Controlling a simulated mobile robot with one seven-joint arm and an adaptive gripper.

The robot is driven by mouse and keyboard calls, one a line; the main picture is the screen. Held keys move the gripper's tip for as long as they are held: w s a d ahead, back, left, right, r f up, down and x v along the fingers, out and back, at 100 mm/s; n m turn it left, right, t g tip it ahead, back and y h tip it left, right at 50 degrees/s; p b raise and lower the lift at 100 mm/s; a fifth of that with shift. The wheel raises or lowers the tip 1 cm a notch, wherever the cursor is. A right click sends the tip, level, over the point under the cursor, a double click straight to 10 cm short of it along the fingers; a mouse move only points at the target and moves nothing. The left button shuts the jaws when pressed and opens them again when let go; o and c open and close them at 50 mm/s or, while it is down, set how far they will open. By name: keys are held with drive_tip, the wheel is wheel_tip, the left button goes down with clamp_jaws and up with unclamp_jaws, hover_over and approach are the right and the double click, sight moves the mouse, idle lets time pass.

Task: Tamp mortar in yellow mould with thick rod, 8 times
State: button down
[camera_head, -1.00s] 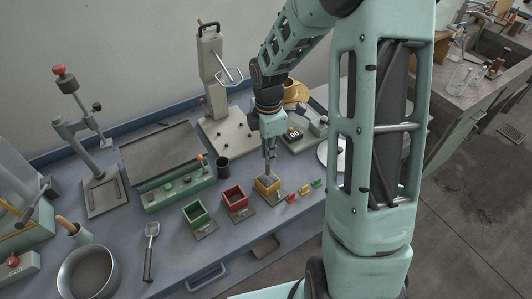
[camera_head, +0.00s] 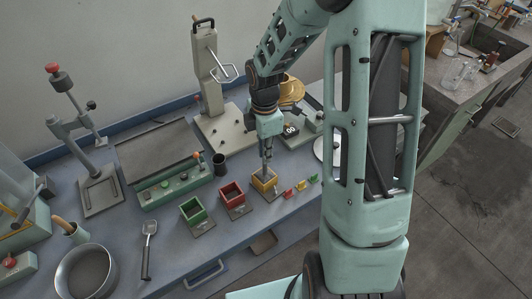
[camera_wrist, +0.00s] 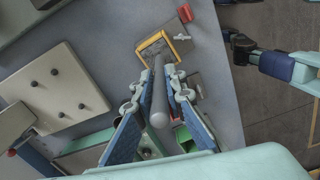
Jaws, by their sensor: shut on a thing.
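The yellow mould (camera_head: 258,187) stands on the bench front, right of the red mould (camera_head: 228,201) and the green mould (camera_head: 190,216). My gripper (camera_head: 266,153) is above the yellow mould, shut on a thick grey rod (camera_wrist: 158,103). In the wrist view the rod lies between the two fingers, its near end toward the camera and its far end at the yellow mould (camera_wrist: 148,48). Grey mortar shows inside the mould there. The rod's lower tip is hidden, so I cannot tell how deep it sits.
A dark cup (camera_head: 219,165) and a green-fronted control box (camera_head: 173,186) stand to the left. A scoop (camera_head: 148,249) and a round pan (camera_head: 87,272) are farther left.

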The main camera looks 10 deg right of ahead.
drive_tip(key=shift+w+r, duration=0.1)
drive_tip(key=shift+r, duration=0.55)
wheel_tip(320, 180, down, 4)
drive_tip(key=b, duration=0.2)
wheel_tip(320, 180, up, 4)
drive_tip(key=p, duration=0.3)
